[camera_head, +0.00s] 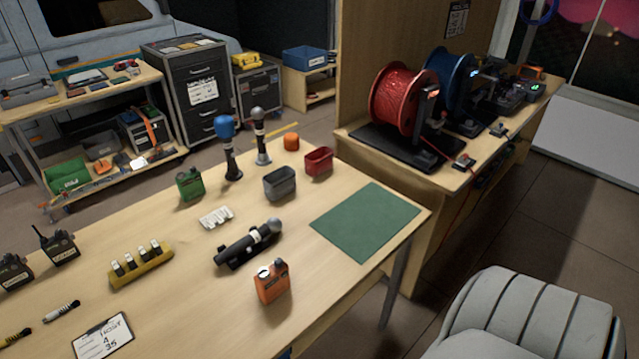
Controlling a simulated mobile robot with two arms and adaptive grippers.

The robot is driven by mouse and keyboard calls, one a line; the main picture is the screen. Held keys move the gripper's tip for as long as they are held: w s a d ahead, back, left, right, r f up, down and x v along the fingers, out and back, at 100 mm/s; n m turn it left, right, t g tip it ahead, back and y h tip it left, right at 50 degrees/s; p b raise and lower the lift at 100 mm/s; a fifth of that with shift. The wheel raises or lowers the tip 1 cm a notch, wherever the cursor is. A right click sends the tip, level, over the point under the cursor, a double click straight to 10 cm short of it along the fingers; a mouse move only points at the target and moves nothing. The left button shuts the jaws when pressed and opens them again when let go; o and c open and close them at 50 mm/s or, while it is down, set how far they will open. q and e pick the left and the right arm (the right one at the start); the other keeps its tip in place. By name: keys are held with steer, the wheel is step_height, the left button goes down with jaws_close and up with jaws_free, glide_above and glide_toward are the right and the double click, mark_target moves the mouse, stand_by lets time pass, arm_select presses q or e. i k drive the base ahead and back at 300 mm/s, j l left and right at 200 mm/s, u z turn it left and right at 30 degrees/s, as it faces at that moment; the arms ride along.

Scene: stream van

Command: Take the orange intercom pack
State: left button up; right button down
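The orange intercom pack (272,282) stands upright on the wooden table (190,300), near its front right edge. It has a pale round patch on its upper left. Nothing touches it. A green pack (190,184) of similar shape stands farther back on the same table. Neither of my grippers shows in the head view.
A dark microphone (248,243) lies on a stand just behind the orange pack. A green mat (366,220) lies bare to the right. A grey bin (282,183), red bin (318,161) and upright microphones stand behind. A grey chair (525,320) is at front right.

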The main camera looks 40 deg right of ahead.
mark_target(269, 282)
steer(key=z, duration=1)
